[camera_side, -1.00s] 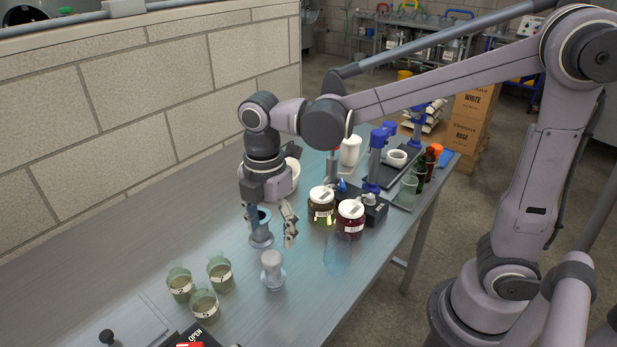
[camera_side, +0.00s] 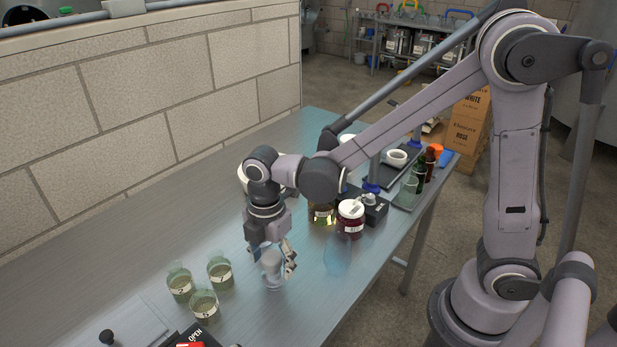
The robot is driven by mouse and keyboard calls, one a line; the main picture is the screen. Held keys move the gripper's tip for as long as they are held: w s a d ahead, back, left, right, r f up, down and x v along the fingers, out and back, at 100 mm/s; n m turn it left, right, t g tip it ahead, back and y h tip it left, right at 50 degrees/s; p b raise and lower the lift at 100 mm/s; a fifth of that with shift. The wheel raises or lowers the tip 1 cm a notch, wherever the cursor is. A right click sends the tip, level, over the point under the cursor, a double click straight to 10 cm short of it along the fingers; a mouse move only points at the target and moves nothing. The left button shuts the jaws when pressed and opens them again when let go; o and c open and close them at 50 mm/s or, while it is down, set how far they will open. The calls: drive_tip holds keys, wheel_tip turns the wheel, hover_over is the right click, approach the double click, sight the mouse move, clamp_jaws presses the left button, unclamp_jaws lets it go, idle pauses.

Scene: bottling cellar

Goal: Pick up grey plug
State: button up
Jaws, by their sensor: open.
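The grey plug (camera_side: 271,267) is a small pale grey piece with a rounded top and a wider, clear-looking base. It stands upright on the metal table. My gripper (camera_side: 273,262) points down over it with its fingers apart, one on the left and one on the right of the plug's upper part. The right finger partly overlaps it in the picture. I cannot tell whether either finger touches it.
Several labelled beakers (camera_side: 220,271) stand left of the plug. A dark red jar (camera_side: 350,220) and a yellowish jar (camera_side: 323,213) stand behind it to the right. The table's left part is mostly clear.

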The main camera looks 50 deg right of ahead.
drive_tip(key=c, duration=1.3)
drive_tip(key=shift+c, duration=0.2)
drive_tip(key=shift+r, duration=0.1)
